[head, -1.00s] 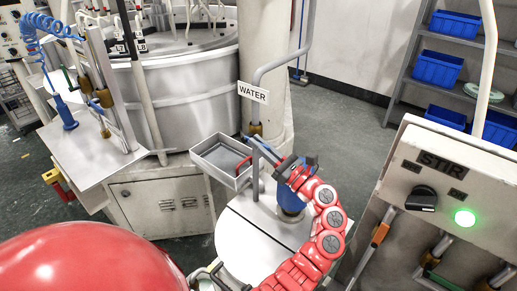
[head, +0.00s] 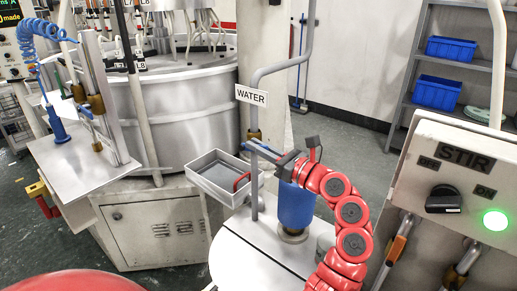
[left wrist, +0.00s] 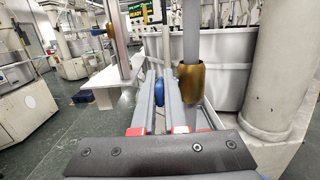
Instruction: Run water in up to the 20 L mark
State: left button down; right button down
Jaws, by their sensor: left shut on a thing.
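The water pipe (head: 256,100) comes down beside a pillar and carries a sign reading WATER (head: 251,95). A brass fitting (head: 254,137) sits on it below the sign; a brass fitting on a grey pipe shows close up in the left wrist view (left wrist: 190,84). My left gripper (head: 252,147) reaches to the pipe just below the fitting. In the left wrist view its fingers are shut on a small blue handle (left wrist: 158,91). A steel vessel top (head: 250,250) lies below, with a blue cylinder (head: 295,206) standing on it. No 20 L mark or water level can be seen. My right gripper is out of view.
A shallow metal tray (head: 222,186) is left of the pipe. The STIR panel (head: 455,180), with a black knob (head: 443,200) and lit green lamp (head: 495,220), stands at right. A large round machine (head: 185,100) fills the back left. Open floor lies before the shelves (head: 455,55).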

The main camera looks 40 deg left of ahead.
pick_arm(q)
jog(key=c, duration=1)
grip_release()
jog(key=shift+w, duration=0.1)
jog(key=shift+o, duration=0.2)
jog(key=d+b, duration=0.2)
jog(key=d, duration=0.5)
jog(key=shift+s+d+f, duration=0.15)
jog(key=shift+s+f, duration=0.2)
jog(key=shift+f, duration=0.05)
